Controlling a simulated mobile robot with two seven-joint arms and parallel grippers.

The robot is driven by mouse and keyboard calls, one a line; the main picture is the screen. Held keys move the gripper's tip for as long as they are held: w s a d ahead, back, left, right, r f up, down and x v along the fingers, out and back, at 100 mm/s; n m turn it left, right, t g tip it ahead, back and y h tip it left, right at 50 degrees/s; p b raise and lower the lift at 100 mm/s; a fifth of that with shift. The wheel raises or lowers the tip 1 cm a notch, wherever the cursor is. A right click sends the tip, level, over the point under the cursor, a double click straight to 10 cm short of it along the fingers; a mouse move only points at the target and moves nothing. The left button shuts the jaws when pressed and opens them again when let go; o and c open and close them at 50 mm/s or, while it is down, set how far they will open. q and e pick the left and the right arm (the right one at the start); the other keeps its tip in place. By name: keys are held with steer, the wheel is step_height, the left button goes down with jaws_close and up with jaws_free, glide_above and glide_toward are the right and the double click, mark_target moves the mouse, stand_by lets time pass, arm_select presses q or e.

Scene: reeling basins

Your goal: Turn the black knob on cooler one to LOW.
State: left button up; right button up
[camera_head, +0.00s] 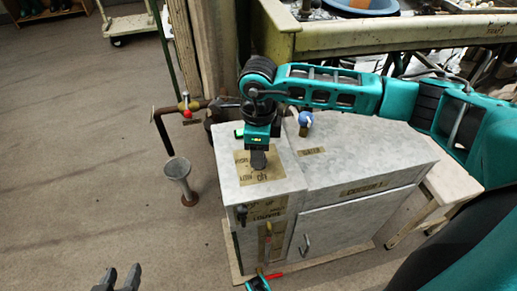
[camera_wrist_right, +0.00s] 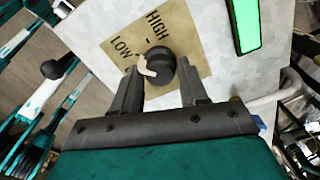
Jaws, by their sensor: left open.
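The cooler is a pale grey cabinet (camera_head: 345,165). On its top, a tan label plate (camera_wrist_right: 200,35) reads LOW and HIGH; it also shows in the head view (camera_head: 243,170). The black knob (camera_wrist_right: 163,60) sits on this plate, with a white pointer (camera_wrist_right: 146,68) turned to the left, roughly toward the LOW side. My right gripper (camera_wrist_right: 160,72) is open above the plate, its fingers on either side of the knob, with gaps visible. In the head view, my right gripper (camera_head: 258,160) points down and hides the knob. My left gripper (camera_head: 120,279) is open and empty at the bottom left.
A green display (camera_wrist_right: 245,24) is beside the plate. A blue knob (camera_head: 305,119) stands at the cabinet's back edge. A pipe with a red-handled valve (camera_head: 186,106) and a grey funnel-shaped stand (camera_head: 179,175) are to the left.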

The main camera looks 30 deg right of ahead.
steer(key=o, duration=0.3)
step_height(320, 180, up, 13)
steer(key=p, duration=0.2)
steer(key=shift+p, duration=0.4)
steer(key=shift+f, duration=0.1)
